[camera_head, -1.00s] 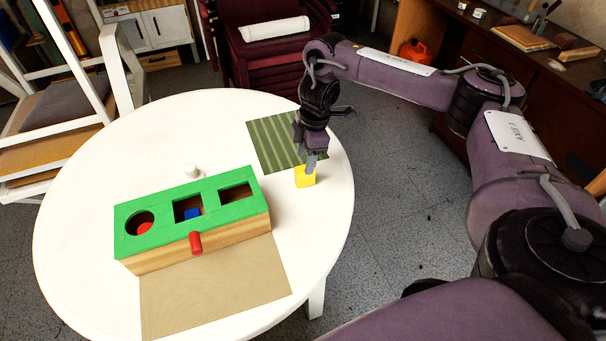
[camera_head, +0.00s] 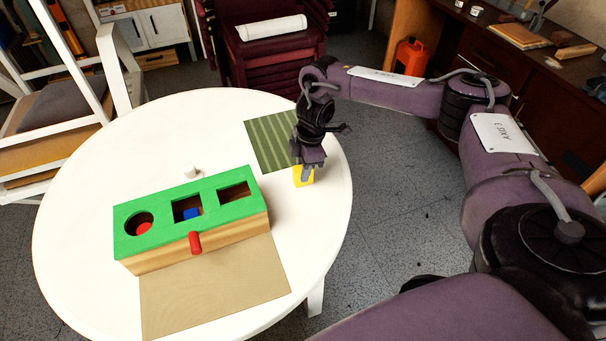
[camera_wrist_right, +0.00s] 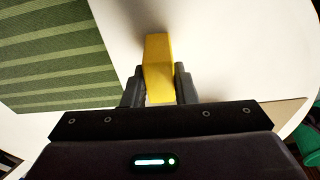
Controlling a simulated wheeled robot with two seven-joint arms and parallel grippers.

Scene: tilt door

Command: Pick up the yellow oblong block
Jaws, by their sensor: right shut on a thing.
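The yellow oblong block (camera_head: 299,177) stands on the white round table, beside the lower right corner of the green striped mat. My right gripper (camera_head: 306,174) comes down over it from above and hides part of it. In the right wrist view the yellow block (camera_wrist_right: 158,68) sits between the two dark fingers of the right gripper (camera_wrist_right: 159,88), which are shut on it. I cannot tell whether the block is clear of the table. My left gripper is in neither view.
A wooden box with a green holed lid (camera_head: 160,215) stands left of the block, with red and blue pieces inside. A red peg (camera_head: 195,242) sticks out of its front. A tan board (camera_head: 215,290) lies before it. The green striped mat (camera_head: 268,143) lies behind the block.

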